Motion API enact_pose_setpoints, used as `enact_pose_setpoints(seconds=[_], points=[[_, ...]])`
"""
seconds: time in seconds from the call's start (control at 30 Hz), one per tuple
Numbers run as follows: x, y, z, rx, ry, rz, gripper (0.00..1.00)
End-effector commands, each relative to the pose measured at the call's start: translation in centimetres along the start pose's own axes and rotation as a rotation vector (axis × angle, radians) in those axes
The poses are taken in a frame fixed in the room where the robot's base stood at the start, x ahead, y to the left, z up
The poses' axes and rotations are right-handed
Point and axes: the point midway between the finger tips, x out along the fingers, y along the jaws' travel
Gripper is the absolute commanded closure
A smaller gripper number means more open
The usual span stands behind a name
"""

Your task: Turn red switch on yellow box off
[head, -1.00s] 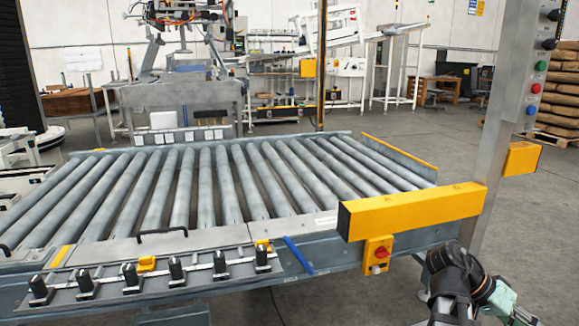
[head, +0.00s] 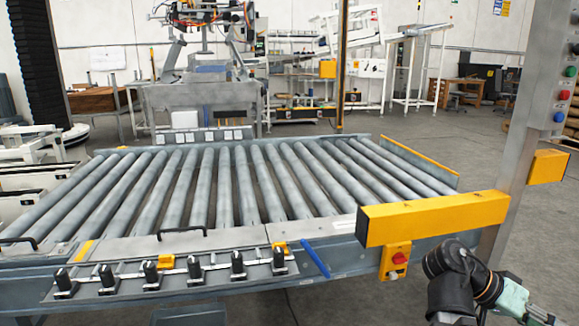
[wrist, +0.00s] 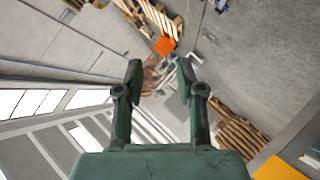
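The yellow box (head: 394,270) hangs below the yellow beam at the right front corner of the roller conveyor, with the red switch (head: 399,258) on its face. Whether the switch is on or off is too small to tell. My arm shows at the lower right of the head view, to the right of the box and apart from it. In the wrist view my gripper (wrist: 158,82) is open and empty, its two fingers spread. The wrist view looks out into the hall, and the switch is not in it.
The yellow beam (head: 432,219) juts out just above the box. A grey post (head: 519,140) with several coloured buttons rises behind my arm. The roller conveyor (head: 250,190) fills the left and middle. A row of black knobs (head: 150,276) runs along its front. The floor right of the box is open.

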Motion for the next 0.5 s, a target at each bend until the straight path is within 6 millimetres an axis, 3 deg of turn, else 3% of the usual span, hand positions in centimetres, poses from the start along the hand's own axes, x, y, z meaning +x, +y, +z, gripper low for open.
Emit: enact_pose_setpoints(seconds=[0.27,0.5], points=[[-0.5,-3.3,0.0,-0.125,0.000,-0.059,0.62],[-1.0,-7.8,1.2,-0.297,-0.007,-0.143,0.62]])
